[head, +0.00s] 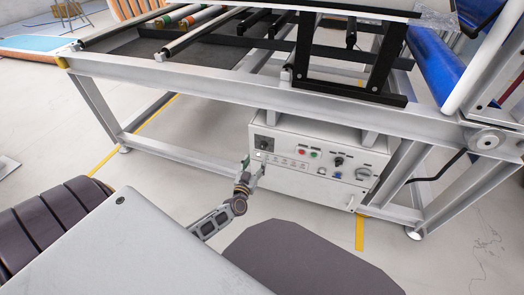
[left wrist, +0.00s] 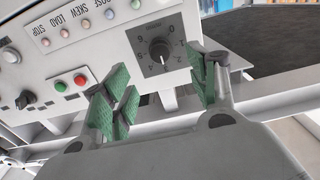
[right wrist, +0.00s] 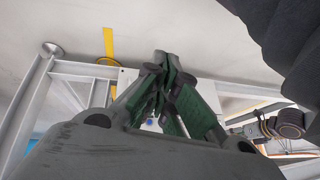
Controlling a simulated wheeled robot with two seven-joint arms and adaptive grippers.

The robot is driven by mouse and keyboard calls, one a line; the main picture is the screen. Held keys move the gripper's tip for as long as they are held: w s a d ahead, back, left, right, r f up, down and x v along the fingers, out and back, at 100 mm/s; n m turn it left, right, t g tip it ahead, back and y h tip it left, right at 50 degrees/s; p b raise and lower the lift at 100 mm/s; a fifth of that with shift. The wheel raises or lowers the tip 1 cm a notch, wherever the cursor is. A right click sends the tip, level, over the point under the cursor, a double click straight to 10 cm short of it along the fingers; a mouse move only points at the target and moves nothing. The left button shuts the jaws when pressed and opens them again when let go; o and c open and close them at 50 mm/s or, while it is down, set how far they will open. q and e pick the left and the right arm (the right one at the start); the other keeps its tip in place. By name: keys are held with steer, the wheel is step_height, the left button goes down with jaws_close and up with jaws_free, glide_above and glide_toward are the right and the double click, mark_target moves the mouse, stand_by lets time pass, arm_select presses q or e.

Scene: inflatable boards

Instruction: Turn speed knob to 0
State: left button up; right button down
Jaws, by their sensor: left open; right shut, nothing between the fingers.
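The speed knob (left wrist: 159,50) is a small round dark knob on a grey square dial plate with printed numbers, in the left wrist view. In the head view its dark plate (head: 263,144) is at the left end of the white control box (head: 325,183). My left gripper (left wrist: 161,82) is open, with one green-padded finger on each side of the knob in the picture. I cannot tell whether either finger touches it. My right gripper (right wrist: 165,95) is shut and empty, low and away from the knob.
A red button (left wrist: 80,79), a green button (left wrist: 60,87) and another dark knob (left wrist: 25,98) are on the same panel. Lamps labelled STOP, LOAD and SKEW run beside the dial. The steel frame (head: 200,82) of the machine passes above the box.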

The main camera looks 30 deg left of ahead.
mark_target(262, 148)
arm_select(q)
steer(key=b+x, duration=0.1)
steer(key=x, duration=0.3)
steer(key=shift+b+x, duration=0.8)
steer(key=shift+x, duration=0.85)
steer(key=shift+b+x, duration=0.35)
steer(key=shift+x, duration=0.5)
steer(key=shift+w+a, duration=0.1)
steer(key=shift+w, duration=0.15)
arm_select(e)
step_height(262, 148, down, 8)
steer(key=a+t, duration=0.1)
steer(key=shift+a+m+y, duration=0.25)
steer(key=shift+m+y, duration=0.15)
steer(key=shift+r, duration=0.1)
arm_select(q)
steer(key=c, duration=1)
arm_select(e)
steer(key=shift+w+r+t, duration=0.15)
steer(key=shift+t, duration=0.15)
steer(key=shift+w+r, duration=0.15)
